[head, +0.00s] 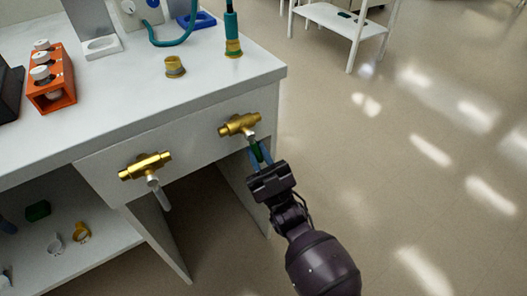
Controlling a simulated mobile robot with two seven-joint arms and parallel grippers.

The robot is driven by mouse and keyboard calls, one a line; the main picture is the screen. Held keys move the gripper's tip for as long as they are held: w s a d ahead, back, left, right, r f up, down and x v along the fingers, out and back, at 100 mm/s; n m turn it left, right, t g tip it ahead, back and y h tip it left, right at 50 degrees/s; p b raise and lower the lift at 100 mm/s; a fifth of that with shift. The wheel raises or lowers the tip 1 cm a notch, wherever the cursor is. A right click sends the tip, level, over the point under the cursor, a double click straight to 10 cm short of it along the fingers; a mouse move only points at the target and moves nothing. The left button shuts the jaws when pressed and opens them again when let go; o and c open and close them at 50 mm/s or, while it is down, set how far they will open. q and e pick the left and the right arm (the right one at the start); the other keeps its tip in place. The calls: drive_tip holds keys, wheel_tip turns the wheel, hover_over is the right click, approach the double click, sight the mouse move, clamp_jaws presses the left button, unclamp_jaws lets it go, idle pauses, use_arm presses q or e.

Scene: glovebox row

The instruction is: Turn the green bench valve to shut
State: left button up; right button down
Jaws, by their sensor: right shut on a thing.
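Two brass valves sit on the front panel of the white bench (180,128). The right-hand brass valve (240,124) has a lever whose green handle (257,153) shows between my right gripper's fingers. My right gripper (260,158) is shut on this green handle, and its fingers cover part of it. The handle points down and slightly right from the brass body. The left-hand brass valve (146,166) has a pale grey lever (159,195) that points down and slightly right. My left gripper is not in view.
On the bench top stand an orange rack (50,92) with white-capped vials, a small brass fitting (175,67) and a teal hose (180,40). A lower shelf (100,235) holds small items. The floor to the right is clear up to a white table (335,20).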

drive_tip(key=shift+s+a+f+m+t+h, duration=0.1)
drive_tip(key=shift+s+a+m+t+h, duration=0.1)
drive_tip(key=shift+m+t+h, duration=0.65)
drive_tip(key=shift+s+a+m+t+h, duration=0.15)
drive_tip(key=shift+a+m+t+h, duration=0.15)
drive_tip(key=shift+m+h, duration=1.05)
drive_tip(key=shift+s+a+f+m+t+h, duration=0.15)
drive_tip(key=shift+m+t+h, duration=0.6)
drive_tip(key=shift+m, duration=0.55)
drive_tip(key=shift+a+r+m+h, duration=0.1)
drive_tip(key=shift+m+h, duration=0.15)
drive_tip(key=shift+m, duration=0.15)
drive_tip(key=c, duration=1.1)
unclamp_jaws()
drive_tip(key=shift+s, duration=0.1)
